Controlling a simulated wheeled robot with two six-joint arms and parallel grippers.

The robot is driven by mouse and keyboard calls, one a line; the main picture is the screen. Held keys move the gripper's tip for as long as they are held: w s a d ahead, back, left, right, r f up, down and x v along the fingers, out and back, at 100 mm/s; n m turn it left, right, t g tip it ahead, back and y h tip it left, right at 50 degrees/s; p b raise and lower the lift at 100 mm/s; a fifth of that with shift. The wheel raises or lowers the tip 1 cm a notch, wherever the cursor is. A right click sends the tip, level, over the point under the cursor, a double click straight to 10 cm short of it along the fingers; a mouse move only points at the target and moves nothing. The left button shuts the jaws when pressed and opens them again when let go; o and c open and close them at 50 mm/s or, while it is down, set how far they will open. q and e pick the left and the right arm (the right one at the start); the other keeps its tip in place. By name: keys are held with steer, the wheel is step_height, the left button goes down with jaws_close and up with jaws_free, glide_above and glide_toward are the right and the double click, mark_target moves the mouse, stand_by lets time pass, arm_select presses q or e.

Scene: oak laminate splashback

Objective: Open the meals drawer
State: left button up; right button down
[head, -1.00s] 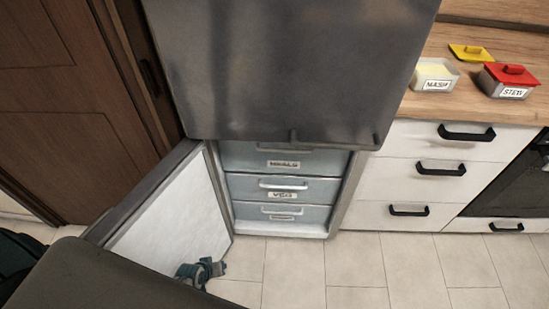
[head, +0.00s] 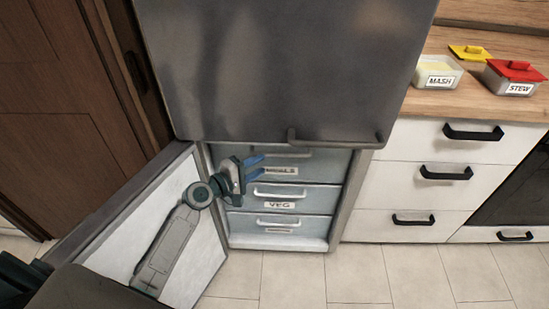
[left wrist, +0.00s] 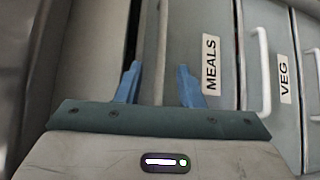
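The meals drawer (head: 322,168) is the top grey-blue drawer in the open lower compartment, and its front looks flush with the drawers below. Its pale handle (head: 292,153) is partly hidden under the upper door's edge. My left gripper (head: 262,167) is open and empty in front of the drawer's left part. In the left wrist view, the fingers (left wrist: 160,82) point at the meals drawer (left wrist: 207,30). Its handle (left wrist: 162,45) appears between the two fingers, beyond the tips; contact cannot be told. My right gripper is not in view.
The veg drawer (head: 330,198) and another drawer (head: 310,232) sit below. The open lower door (head: 205,262) stands at left, close to my left arm. The upper door (head: 290,70) overhangs above. White counter drawers (head: 400,190) are at right. Floor (head: 300,275) in front is clear.

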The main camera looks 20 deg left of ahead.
arm_select(q)
steer(key=x, duration=0.7)
steer(key=shift+w+f, duration=0.1)
jaws_close()
